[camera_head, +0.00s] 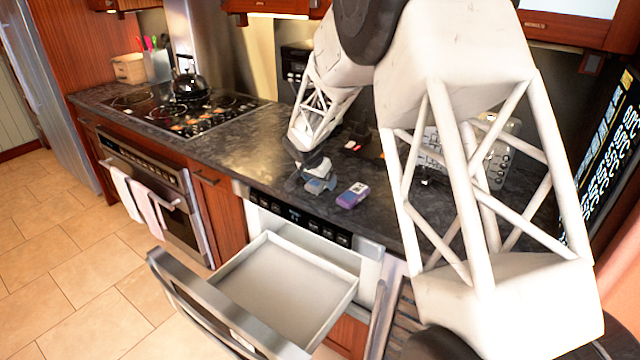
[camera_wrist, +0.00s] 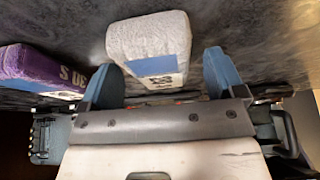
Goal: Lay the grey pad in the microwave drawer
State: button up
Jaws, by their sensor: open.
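The grey pad (camera_wrist: 148,38), pale and fuzzy with a blue printed band, lies on the dark counter in the wrist view. My gripper (camera_wrist: 160,76) is open, with one blue finger on each side of the pad's near end. I cannot tell whether the fingers touch it. In the head view my gripper (camera_head: 314,180) is low over the counter and hides part of the pad. The microwave drawer (camera_head: 285,290) is pulled out below the counter edge, with an empty, pale interior.
A purple pad (camera_head: 353,195) lies on the counter just right of my gripper; it also shows at left in the wrist view (camera_wrist: 38,70). A stovetop (camera_head: 180,108) with a black kettle (camera_head: 190,82) is to the left. The drawer front (camera_head: 215,310) juts over the floor.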

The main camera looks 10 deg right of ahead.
jog(key=shift+f, duration=0.15)
jog(key=shift+c, duration=0.3)
jog(key=c, duration=1.1)
jog(key=shift+o, duration=0.2)
jog(key=shift+r, duration=0.85)
notch_tip(320, 180, up, 2)
jog(key=shift+r, duration=0.15)
jog(key=s+r, duration=0.1)
jog(key=s, duration=1.5)
jog(key=shift+r, duration=0.2)
jog(key=shift+d, duration=0.1)
